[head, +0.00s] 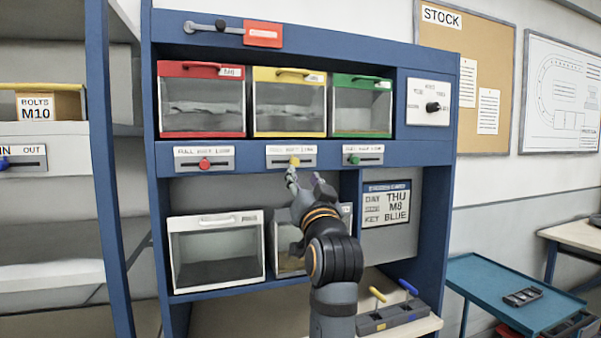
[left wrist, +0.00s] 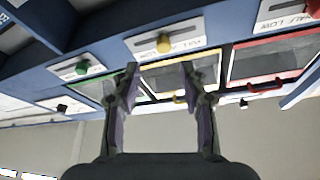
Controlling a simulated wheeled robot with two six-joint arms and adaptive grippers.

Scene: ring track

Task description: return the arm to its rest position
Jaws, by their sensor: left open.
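My left gripper (head: 304,179) is raised in front of the blue shelf unit (head: 300,28), just below the yellow knob (head: 295,161) on its slotted plate. In the left wrist view its two fingers (left wrist: 158,85) stand apart with nothing between them. The yellow knob also shows in the left wrist view (left wrist: 164,42), beyond the fingertips. It is apart from the fingers there. My left arm reaches up from the bottom of the head view and hides part of the lower bins. My right gripper does not show.
Red (head: 202,69), yellow (head: 288,75) and green (head: 362,81) framed bins sit on the upper shelf. A white-framed bin (head: 217,218) stands lower left. A grey holder (head: 394,318) with yellow and blue handles is beside my arm. A blue table (head: 490,280) stands at right.

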